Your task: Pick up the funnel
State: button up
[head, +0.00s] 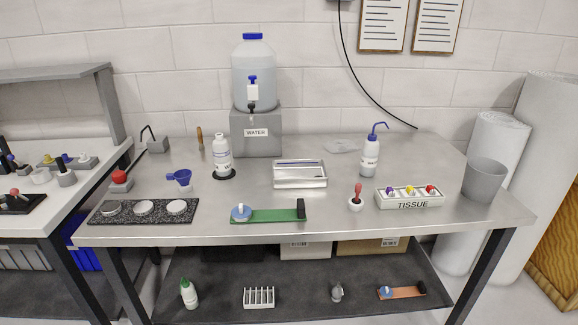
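A small blue funnel (181,177) is on the steel table (330,225), left of the middle in the head view. It stands just behind a dark speckled slab (100,216). A part of it sticks out to the left. My gripper is not in view, and nothing is seen touching the funnel.
A white bottle (222,160) stands right of the funnel, and a red-knobbed block (120,180) stands to its left. Behind are a water jug (254,75) on a grey block (257,145) and a wooden-handled tool (200,138). A green board (270,216) lies in front right.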

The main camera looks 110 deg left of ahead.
aim_at(183, 176)
jog(key=z, duration=0.85)
jog(key=k, duration=0.15)
jog(key=u, duration=2.85)
jog(key=k, duration=0.2)
jog(key=u, duration=2.1)
jog(key=k, duration=0.3)
jog(key=u, duration=1.25)
